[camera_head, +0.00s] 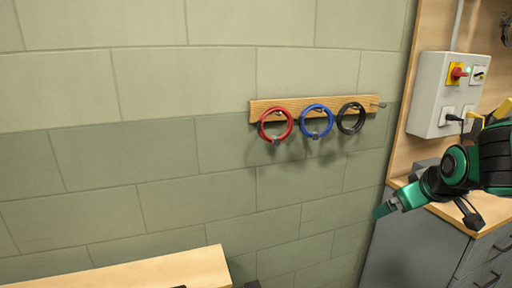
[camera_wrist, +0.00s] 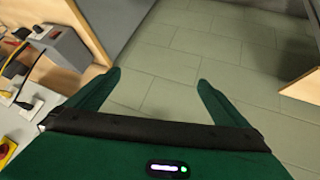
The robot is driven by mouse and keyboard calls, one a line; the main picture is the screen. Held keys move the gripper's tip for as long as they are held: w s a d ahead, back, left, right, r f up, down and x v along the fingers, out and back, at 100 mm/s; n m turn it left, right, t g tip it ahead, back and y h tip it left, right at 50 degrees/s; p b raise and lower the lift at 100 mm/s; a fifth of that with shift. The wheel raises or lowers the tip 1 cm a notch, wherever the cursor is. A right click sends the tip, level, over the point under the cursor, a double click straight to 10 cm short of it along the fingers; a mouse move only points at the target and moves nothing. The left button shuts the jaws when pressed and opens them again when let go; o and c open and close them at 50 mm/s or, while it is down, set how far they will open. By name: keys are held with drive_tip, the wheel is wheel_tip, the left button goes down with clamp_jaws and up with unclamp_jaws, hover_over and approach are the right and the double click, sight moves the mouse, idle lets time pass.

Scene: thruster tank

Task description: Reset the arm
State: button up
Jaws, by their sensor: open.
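My gripper (camera_head: 384,208) is at the right of the head view, green and black, in front of the wall and the grey cabinet. In the wrist view my gripper (camera_wrist: 158,80) shows two green fingers spread apart. Nothing is between them; only the tiled surface beyond shows there. My arm enters from the right edge of the head view.
Red (camera_head: 275,125), blue (camera_head: 316,121) and black (camera_head: 351,118) cable loops hang on a wooden rail (camera_head: 290,103). A grey switch box (camera_head: 432,95) hangs above the cabinet (camera_head: 408,240) at right. A wooden top (camera_head: 130,274) lies at lower left.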

drive_tip(key=s+d+f+m+g, duration=0.1)
drive_tip(key=s+f+m+g, duration=0.1)
drive_tip(key=s, duration=0.6)
drive_tip(key=s+f+m+g+y, duration=0.1)
drive_tip(key=s+f+m+g, duration=0.2)
drive_tip(key=s, duration=0.6)
drive_tip(key=s+d+f+m+g, duration=0.1)
drive_tip(key=s+f+m+g, duration=0.1)
drive_tip(key=s, duration=0.6)
drive_tip(key=shift+s+d+f+m+g+y, duration=0.3)
drive_tip(key=shift+m+g+y, duration=0.1)
drive_tip(key=shift+m+g, duration=0.5)
drive_tip(key=shift+w+f, duration=0.2)
drive_tip(key=shift+w, duration=0.45)
